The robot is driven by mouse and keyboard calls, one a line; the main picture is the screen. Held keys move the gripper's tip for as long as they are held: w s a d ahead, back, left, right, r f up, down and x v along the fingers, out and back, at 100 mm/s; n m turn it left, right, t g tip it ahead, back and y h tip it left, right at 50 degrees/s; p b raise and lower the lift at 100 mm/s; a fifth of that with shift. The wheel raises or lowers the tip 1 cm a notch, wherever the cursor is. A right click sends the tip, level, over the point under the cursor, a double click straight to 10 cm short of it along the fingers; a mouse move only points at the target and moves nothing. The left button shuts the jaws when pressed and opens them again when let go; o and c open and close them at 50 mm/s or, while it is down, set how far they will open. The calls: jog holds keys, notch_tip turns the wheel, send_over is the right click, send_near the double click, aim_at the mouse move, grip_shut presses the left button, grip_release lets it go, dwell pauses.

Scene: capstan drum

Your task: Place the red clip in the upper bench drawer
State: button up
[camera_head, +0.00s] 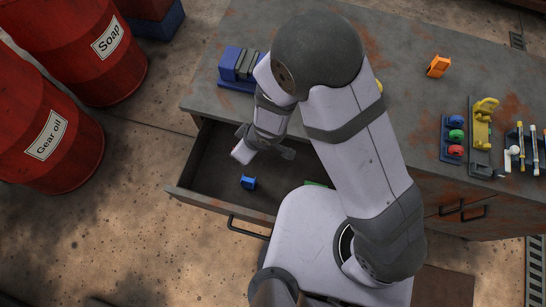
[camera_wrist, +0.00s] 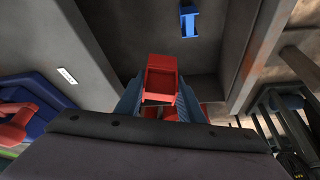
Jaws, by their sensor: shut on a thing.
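The red clip (camera_wrist: 160,72) is between the two fingers of my gripper (camera_wrist: 160,98) in the wrist view, and the gripper is shut on it. In the head view my gripper (camera_head: 265,146) is over the open upper bench drawer (camera_head: 220,207), near its back part; the red clip cannot be made out there. In the wrist view the drawer floor (camera_wrist: 135,42) lies behind the clip, with a gap that I cannot measure. A blue clip (camera_head: 248,183) lies on the drawer floor and also shows in the wrist view (camera_wrist: 189,20).
A green thing (camera_head: 315,184) shows in the drawer, partly hidden by my arm. Red drums (camera_head: 42,137) stand at the left.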

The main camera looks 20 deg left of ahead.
jog(key=s+a+f+n+g+b, duration=0.1)
jog(key=s+a+f+n, duration=0.2)
jog(key=a, duration=0.4)
jog(key=s+f, duration=0.1)
jog(key=s, duration=0.1)
jog(key=shift+s+a+f+n, duration=0.25)
jog(key=shift+s+a+n, duration=0.05)
jog(key=shift+f+b, duration=1.25)
jog(key=shift+f, duration=3.75)
jog(key=shift+f, duration=0.2)
jog(key=o, duration=1)
jog(key=shift+o, duration=0.2)
jog(key=shift+r, duration=0.1)
jog(key=shift+d+r, duration=0.1)
jog(key=shift+r, duration=0.5)
jog(key=p+v, duration=0.1)
jog(key=v, duration=1)
jog(key=shift+w, duration=0.2)
